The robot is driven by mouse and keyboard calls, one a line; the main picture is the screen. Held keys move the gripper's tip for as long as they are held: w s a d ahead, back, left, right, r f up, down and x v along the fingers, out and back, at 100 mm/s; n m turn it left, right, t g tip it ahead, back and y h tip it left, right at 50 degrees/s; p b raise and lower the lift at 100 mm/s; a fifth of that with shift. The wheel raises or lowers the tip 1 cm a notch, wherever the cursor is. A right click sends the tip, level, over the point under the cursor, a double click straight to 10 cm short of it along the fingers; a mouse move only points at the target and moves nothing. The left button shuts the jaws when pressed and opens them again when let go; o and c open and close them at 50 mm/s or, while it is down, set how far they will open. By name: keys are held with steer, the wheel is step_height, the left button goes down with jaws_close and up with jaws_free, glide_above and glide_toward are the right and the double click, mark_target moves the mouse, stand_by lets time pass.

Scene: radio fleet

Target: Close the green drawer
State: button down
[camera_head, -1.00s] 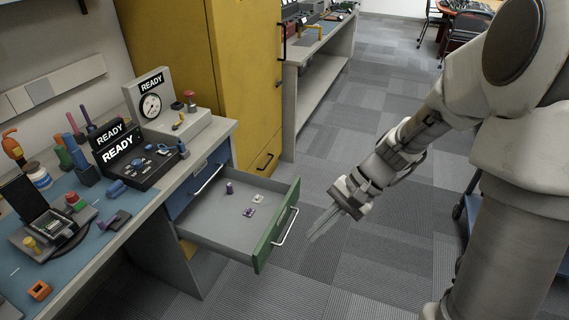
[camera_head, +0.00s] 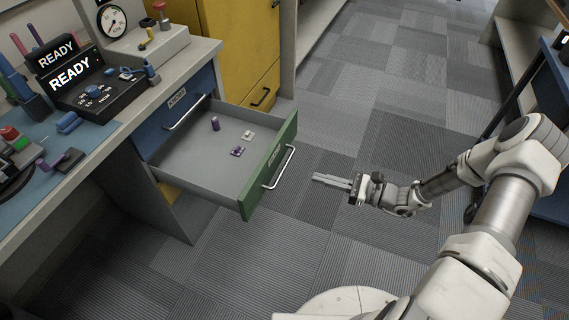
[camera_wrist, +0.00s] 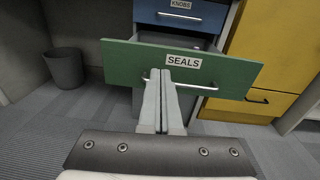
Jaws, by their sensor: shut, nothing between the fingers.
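The green drawer (camera_head: 271,165) is pulled far out from under the workbench. It has a silver bar handle (camera_head: 279,168) and holds a dark purple cylinder (camera_head: 215,124) and small light and purple pieces. In the wrist view its green front (camera_wrist: 117,66) faces me, with a "SEALS" label (camera_wrist: 184,61). My gripper (camera_head: 316,179) is shut and empty, to the right of the drawer front in the head view and apart from it.
A blue drawer (camera_head: 177,121) labelled "KNOBS" is shut above the green one. A yellow cabinet (camera_head: 240,40) stands behind. A dark bin (camera_wrist: 65,67) stands at left in the wrist view. The carpet around my gripper is clear.

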mark_target(268, 161)
steer(key=shift+m+t, duration=0.4)
steer(key=b+x, duration=0.1)
steer(key=x, duration=0.3)
steer(key=b+x, duration=0.1)
steer(key=x, duration=0.4)
steer(key=f+b+x, duration=0.1)
steer(key=x, duration=0.3)
steer(key=shift+w+f+b, duration=0.1)
steer(key=shift+w+b, duration=0.3)
steer(key=shift+w+a, duration=0.1)
steer(key=shift+a, duration=0.15)
steer(key=shift+a, duration=0.15)
